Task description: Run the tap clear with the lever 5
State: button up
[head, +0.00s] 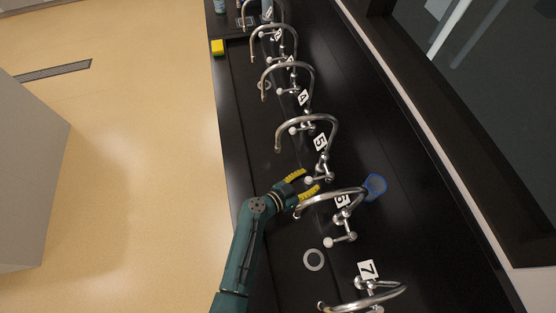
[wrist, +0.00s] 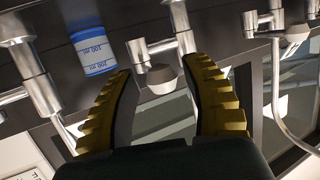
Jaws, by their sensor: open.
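Tap 5 is a curved metal spout (head: 310,119) with a number 5 label (head: 320,142) at its base in the head view. Its lever has a pale ball knob (head: 308,180) at its end. My gripper (head: 312,182) is open, its two yellow fingers on either side of this knob. In the wrist view a knob (wrist: 162,78) on a metal rod shows between the fingertips of my gripper (wrist: 160,66), with gaps at both sides. I cannot tell how deep the knob sits between the fingers.
Tap 6's spout (head: 325,200) arches close beside my gripper, with its lever knob (head: 328,242) below. Tap 7 (head: 365,300) and several farther taps line the dark bench. A blue-rimmed cup (head: 375,187) stands behind tap 6; a blue-white 100 ml cup (wrist: 92,50) shows in the wrist view.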

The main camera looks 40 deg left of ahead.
jog(key=p+v, duration=0.5)
jog(key=v, duration=0.1)
jog(key=shift+s+r+p, duration=0.25)
jog(key=shift+p, duration=0.15)
jog(key=shift+s+a+f, duration=0.1)
jog(key=shift+s+f, duration=0.05)
jog(key=shift+s, duration=0.1)
